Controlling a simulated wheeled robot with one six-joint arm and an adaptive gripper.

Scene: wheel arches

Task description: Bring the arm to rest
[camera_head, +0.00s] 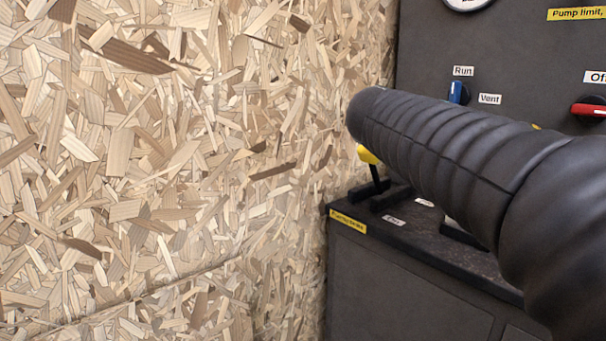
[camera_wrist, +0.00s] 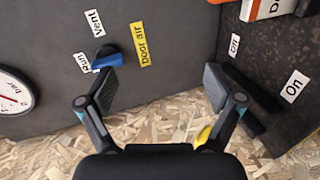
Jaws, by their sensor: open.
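My gripper (camera_wrist: 162,72) is open and empty in the wrist view, its two dark fingers spread wide apart. The left fingertip shows just below a blue knob (camera_wrist: 106,62) on a dark panel; I cannot tell whether they touch. The right finger is in front of the dark counter top, beside a lever's yellow end (camera_wrist: 203,136). In the head view my arm, in a black ribbed sleeve, reaches in from the lower right toward the panel and hides my gripper.
The dark panel (camera_head: 425,60) bears the blue knob (camera_head: 459,93), a red knob (camera_head: 588,109) and a gauge (camera_wrist: 14,92). Below it is a dark counter (camera_head: 345,206) with a yellow-ended lever (camera_head: 367,155). A wood-strand wall (camera_head: 150,170) stands close on the left.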

